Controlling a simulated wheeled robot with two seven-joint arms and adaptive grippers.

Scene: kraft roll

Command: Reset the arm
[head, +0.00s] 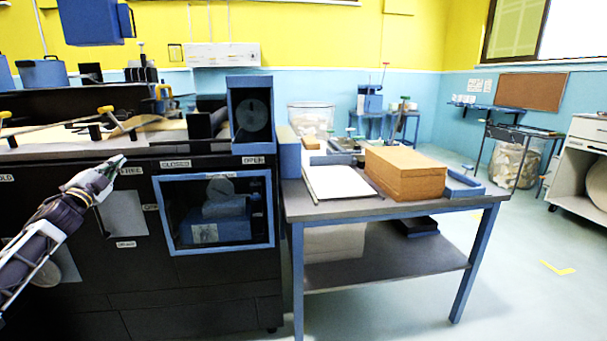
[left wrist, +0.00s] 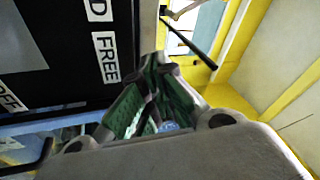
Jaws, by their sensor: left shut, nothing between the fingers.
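My left arm comes in from the left in the head view. Its gripper (head: 117,164) is shut and empty, in front of the black machine (head: 140,262), close to the label reading FREE. In the left wrist view the fingers (left wrist: 150,100) show green inner pads, and the machine's front with the FREE label fills the upper left. I cannot tell whether the fingertips touch the machine. My right gripper is not in view.
A grey table with blue legs (head: 297,285) stands right of the machine, holding a brown box (head: 405,174), a white sheet (head: 338,182) and a blue tray (head: 462,184). A blue-framed window (head: 220,248) is in the machine's front. Open floor lies at the right.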

